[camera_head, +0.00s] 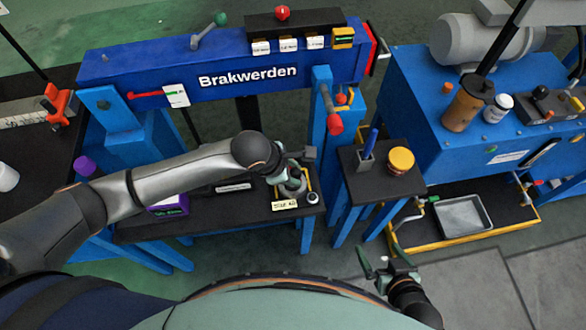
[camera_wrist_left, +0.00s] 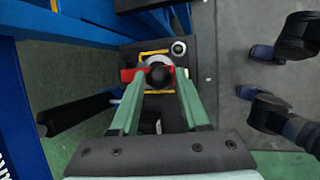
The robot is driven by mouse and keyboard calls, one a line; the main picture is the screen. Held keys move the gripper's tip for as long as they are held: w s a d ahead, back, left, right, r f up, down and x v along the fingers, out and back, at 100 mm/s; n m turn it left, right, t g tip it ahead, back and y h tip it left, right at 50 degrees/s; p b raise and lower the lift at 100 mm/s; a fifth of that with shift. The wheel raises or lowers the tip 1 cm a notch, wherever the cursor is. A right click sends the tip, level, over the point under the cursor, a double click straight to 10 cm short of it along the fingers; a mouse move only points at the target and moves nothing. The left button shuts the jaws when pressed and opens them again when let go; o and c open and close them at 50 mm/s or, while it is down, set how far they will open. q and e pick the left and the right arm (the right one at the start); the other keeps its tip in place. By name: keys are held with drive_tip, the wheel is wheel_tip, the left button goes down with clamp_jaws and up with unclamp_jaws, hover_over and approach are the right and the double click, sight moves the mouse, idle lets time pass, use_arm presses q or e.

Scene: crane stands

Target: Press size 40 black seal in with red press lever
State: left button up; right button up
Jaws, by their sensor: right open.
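My left gripper (camera_head: 293,178) hangs low over the workbench, above a grey ring-like part beside a tag that seems to read size 40 (camera_head: 285,205). In the left wrist view its green fingers (camera_wrist_left: 160,80) straddle a dark round thing (camera_wrist_left: 158,76), with red at both sides. Whether they grip it is unclear. A small black piece with a pale round top (camera_head: 313,198) stands at the bench edge. It also shows in the left wrist view (camera_wrist_left: 178,48). A red-handled lever (camera_head: 335,122) hangs from the blue press. My right gripper (camera_head: 380,262) is open and empty at the lower right.
The blue Brakwerden beam (camera_head: 245,76) spans above the bench. A small black stand (camera_head: 372,185) right of it holds a yellow-lidded pot (camera_head: 401,160). Further right are a blue machine (camera_head: 425,95) and a metal tray (camera_head: 463,216). Floor around my right gripper is clear.

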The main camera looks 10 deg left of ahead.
use_arm(q)
drive_tip(key=o, duration=0.3)
drive_tip(key=shift+o, duration=0.2)
drive_tip(key=v, duration=1.2)
drive_tip(key=shift+r, duration=0.25)
drive_tip(key=shift+s+a, duration=0.1)
drive_tip(key=shift+a, duration=0.05)
drive_tip(key=shift+c, duration=0.3)
